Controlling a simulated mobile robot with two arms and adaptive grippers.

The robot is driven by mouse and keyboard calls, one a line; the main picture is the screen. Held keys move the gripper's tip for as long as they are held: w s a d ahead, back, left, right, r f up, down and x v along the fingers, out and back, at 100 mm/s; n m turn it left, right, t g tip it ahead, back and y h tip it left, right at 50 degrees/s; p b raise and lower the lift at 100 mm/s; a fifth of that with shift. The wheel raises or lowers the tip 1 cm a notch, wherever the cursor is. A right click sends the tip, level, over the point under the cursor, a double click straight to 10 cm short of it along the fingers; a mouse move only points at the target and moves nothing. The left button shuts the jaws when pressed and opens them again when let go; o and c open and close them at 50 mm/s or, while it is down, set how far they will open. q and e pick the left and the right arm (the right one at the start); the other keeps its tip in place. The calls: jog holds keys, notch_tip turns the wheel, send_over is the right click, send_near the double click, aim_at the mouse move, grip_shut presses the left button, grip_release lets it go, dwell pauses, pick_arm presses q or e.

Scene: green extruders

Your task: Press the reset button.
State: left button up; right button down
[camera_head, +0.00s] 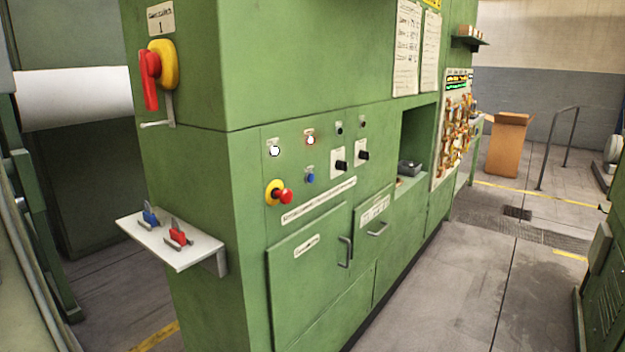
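In the head view a green machine cabinet (300,240) stands ahead with a control panel on its front. The panel bears a blue button (310,177), two white round lights or buttons (274,151), black knobs (341,165) and a red mushroom button on a yellow base (281,193). The small labels are too blurred to read, so I cannot tell for sure which one is the reset button. Neither of my grippers is in view.
A white shelf (165,245) with blue and red padlock-like items juts from the cabinet's left side. A red and yellow rotary switch (158,72) is above it. A cardboard box (508,146) and a handrail (558,145) stand farther back. The floor right of the cabinet (455,285) is clear.

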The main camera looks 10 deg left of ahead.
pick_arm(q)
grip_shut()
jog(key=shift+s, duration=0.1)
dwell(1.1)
